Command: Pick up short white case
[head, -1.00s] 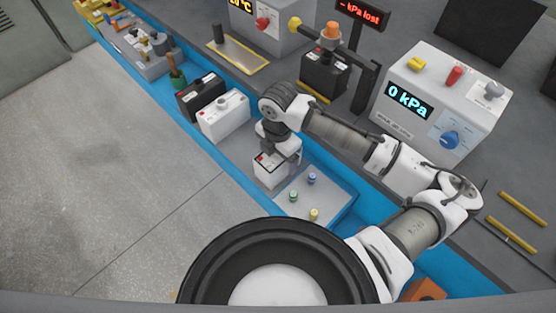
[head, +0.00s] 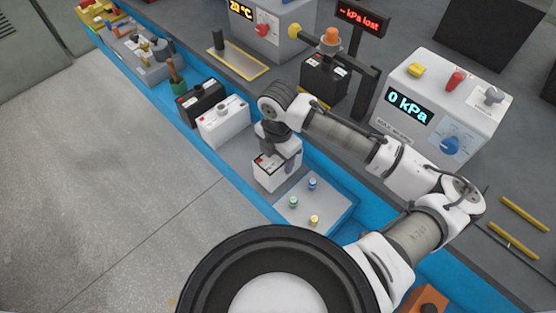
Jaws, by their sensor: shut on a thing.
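The short white case (head: 275,177) stands on the grey bench strip near the middle of the head view, with a dark and red mark on its top. My gripper (head: 277,155) comes down on it from above and is shut on it. The fingers are mostly hidden by the wrist and the case's top. I cannot tell whether the case's base touches the surface.
A longer white case (head: 224,127) and a black case (head: 201,100) stand up and to the left. A pale tray with coloured knobs (head: 328,212) lies close on the lower right. A grey 0 kPa unit (head: 440,105) and a black case under an orange-topped fitting (head: 322,82) stand behind.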

